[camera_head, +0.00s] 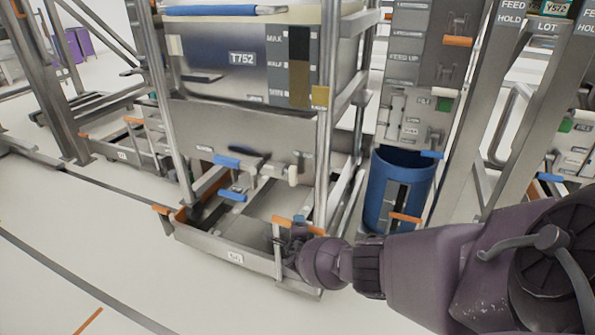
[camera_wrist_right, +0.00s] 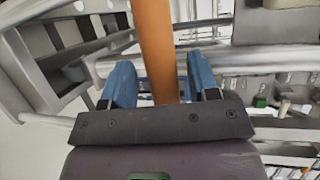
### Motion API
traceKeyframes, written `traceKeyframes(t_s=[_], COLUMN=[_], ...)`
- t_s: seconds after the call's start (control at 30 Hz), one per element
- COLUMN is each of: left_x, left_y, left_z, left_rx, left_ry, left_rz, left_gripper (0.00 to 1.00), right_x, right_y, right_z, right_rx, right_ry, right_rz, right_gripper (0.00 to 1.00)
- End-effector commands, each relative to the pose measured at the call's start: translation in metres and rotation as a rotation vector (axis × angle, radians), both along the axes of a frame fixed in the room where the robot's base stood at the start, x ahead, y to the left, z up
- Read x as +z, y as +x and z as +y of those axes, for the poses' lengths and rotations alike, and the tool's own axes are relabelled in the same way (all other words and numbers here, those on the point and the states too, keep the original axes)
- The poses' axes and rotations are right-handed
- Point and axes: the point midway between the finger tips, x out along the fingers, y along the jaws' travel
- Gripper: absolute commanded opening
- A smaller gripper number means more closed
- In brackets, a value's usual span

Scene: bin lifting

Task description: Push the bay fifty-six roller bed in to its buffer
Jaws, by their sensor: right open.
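The roller bed (camera_head: 222,248) is a low grey metal tray on the floor under the large grey bin marked T752. A small white label sits on its front face; I cannot read the number with certainty. An orange handle (camera_head: 289,221) stands at its front right. My right gripper (camera_head: 284,240) is at this handle, partly hidden by my own wrist. In the right wrist view, an orange bar (camera_wrist_right: 155,45) lies between the blue fingers of my right gripper, which are open around it. I cannot make out the buffer. My left gripper is not in view.
The bin (camera_head: 215,75) hangs in a steel frame above the bed. A blue barrel (camera_head: 388,185) stands to the right, near grey panels and posts. Another low bed (camera_head: 122,152) is at the left. The floor in front is clear, with dark lines.

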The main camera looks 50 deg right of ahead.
Motion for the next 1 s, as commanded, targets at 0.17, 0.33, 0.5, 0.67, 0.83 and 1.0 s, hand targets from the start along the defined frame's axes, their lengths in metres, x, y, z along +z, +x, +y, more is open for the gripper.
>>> traceKeyframes(t_s=[0.17,0.33,0.5,0.67,0.83,1.0], left_x=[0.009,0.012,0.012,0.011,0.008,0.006], left_y=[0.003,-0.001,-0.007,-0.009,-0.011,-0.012], left_z=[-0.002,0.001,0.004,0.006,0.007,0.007], left_rx=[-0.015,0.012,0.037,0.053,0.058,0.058], left_ry=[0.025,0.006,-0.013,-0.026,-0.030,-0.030], left_rz=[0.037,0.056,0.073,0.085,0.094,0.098], left_gripper=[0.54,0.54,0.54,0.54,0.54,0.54], right_x=[0.017,0.024,0.026,0.024,0.021,0.020], right_y=[-0.011,-0.030,-0.049,-0.060,-0.066,-0.066], right_z=[0.018,0.041,0.061,0.072,0.076,0.076], right_rx=[0.002,0.003,0.003,0.004,0.004,0.004], right_ry=[0.003,0.002,0.003,0.002,0.002,0.002], right_rz=[-0.014,-0.016,-0.014,-0.009,-0.004,-0.002], right_gripper=[0.55,0.55,0.55,0.55,0.55,0.55])
